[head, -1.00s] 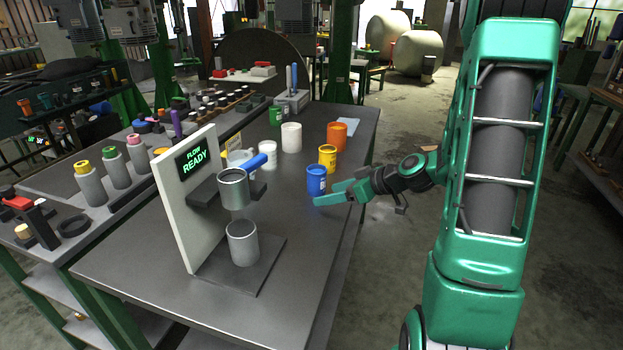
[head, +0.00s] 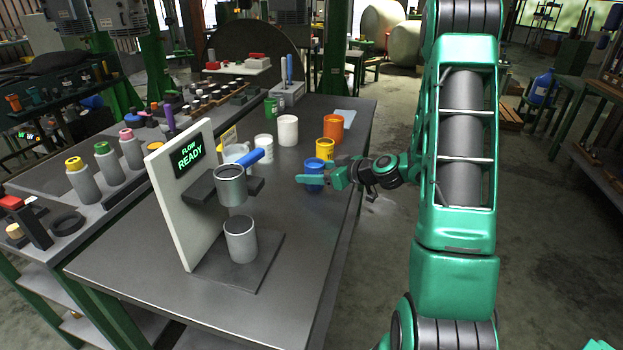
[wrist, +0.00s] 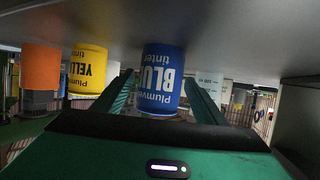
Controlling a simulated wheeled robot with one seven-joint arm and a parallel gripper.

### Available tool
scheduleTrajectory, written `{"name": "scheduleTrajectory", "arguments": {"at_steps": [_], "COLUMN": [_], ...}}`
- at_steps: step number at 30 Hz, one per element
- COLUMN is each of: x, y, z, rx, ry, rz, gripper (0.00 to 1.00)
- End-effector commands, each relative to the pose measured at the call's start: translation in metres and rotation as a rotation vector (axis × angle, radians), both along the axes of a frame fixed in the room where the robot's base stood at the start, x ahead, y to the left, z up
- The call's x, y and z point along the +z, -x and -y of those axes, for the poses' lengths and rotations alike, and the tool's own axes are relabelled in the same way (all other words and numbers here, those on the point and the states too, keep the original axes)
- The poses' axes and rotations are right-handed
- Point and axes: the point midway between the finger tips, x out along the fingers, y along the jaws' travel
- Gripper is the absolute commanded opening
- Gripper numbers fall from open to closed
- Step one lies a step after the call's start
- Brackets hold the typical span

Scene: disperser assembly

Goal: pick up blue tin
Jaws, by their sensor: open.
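The blue tin (head: 313,168) stands upright on the table near its right edge. My green gripper (head: 315,178) is at the tin in the head view, and its near finger covers part of the tin's side. In the wrist view, which is upside down, the blue tin (wrist: 161,80) with its "BLU… tinter" label sits between my two open fingers (wrist: 160,98). One finger is on each side of it, with gaps visible, so the jaws are not closed on it. The tin's lower part is partly hidden in the head view.
A yellow tin (head: 325,149) stands just behind the blue one, with an orange tin (head: 333,127) farther back. White containers (head: 288,130) stand to the left. The dispenser stand (head: 180,205) with a grey cup (head: 240,238) is at the front. The table between it and the tin is clear.

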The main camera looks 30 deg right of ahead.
Motion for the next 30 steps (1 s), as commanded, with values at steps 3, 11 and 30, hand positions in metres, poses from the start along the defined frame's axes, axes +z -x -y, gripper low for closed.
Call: {"name": "scheduleTrajectory", "arguments": {"at_steps": [3,11,30], "x": [-0.008,-0.017,-0.016], "y": [-0.014,-0.036,-0.036], "z": [-0.006,-0.014,-0.014], "rx": [0.004,0.001,0.001], "ry": [-0.001,0.001,0.000], "rz": [-0.002,-0.001,0.000], "gripper": [0.65,0.65,0.14]}}
